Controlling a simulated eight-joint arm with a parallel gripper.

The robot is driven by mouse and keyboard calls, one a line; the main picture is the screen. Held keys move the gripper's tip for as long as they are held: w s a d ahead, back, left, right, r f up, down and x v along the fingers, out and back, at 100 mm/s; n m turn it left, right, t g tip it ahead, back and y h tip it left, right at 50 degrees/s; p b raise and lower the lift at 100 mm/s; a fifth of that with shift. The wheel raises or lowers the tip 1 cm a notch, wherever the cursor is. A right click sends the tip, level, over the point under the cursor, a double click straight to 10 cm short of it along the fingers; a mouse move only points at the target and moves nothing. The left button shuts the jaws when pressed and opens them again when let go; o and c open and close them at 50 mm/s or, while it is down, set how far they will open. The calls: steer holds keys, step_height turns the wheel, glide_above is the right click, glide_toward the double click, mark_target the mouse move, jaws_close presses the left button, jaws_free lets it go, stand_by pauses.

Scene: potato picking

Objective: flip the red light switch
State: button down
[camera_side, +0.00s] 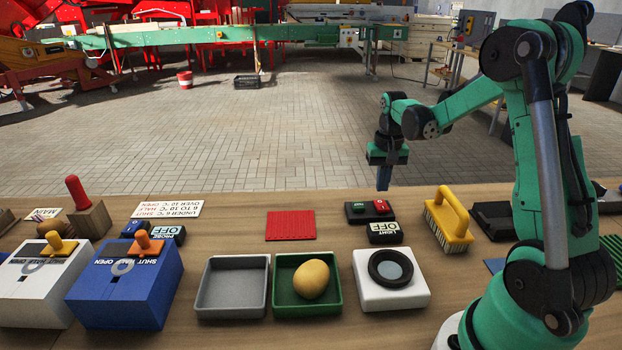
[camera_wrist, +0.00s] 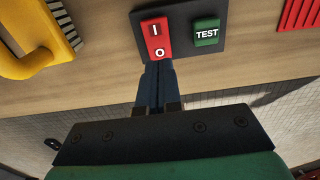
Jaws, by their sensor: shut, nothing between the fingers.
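The red light switch (camera_side: 381,206) is a small rocker on a black plate, next to a green button. In the wrist view the red rocker (camera_wrist: 155,36) is marked I and O, and the green button (camera_wrist: 207,33) reads TEST. My gripper (camera_side: 383,188) is shut and empty, pointing down over the far side of the switch plate. In the wrist view my fingertips (camera_wrist: 158,66) are at the O end of the rocker. I cannot tell whether they touch it. A black LIGHT sign (camera_side: 385,232) in front of the switch shows OFF.
A yellow brush (camera_side: 449,217) lies right of the switch, and a red ribbed mat (camera_side: 290,225) lies left. In front are a white box with a round dark-rimmed lens (camera_side: 391,268), a green tray (camera_side: 281,301) with a potato (camera_side: 311,278), and a grey tray (camera_side: 231,311).

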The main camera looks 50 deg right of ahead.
mark_target(380, 202)
steer(key=shift+r, duration=2.1)
steer(key=s+a+r+n+t, duration=0.1)
steer(key=a+r+n+t, duration=0.1)
steer(key=a, duration=0.8)
steer(key=s+a+r+n+t, duration=0.2)
steer(key=a+n+t, duration=0.3)
steer(key=a, duration=0.6)
steer(key=shift+s+a+r+n, duration=0.15)
steer(key=shift+s+a+n, duration=0.1)
steer(key=shift+n, duration=0.75)
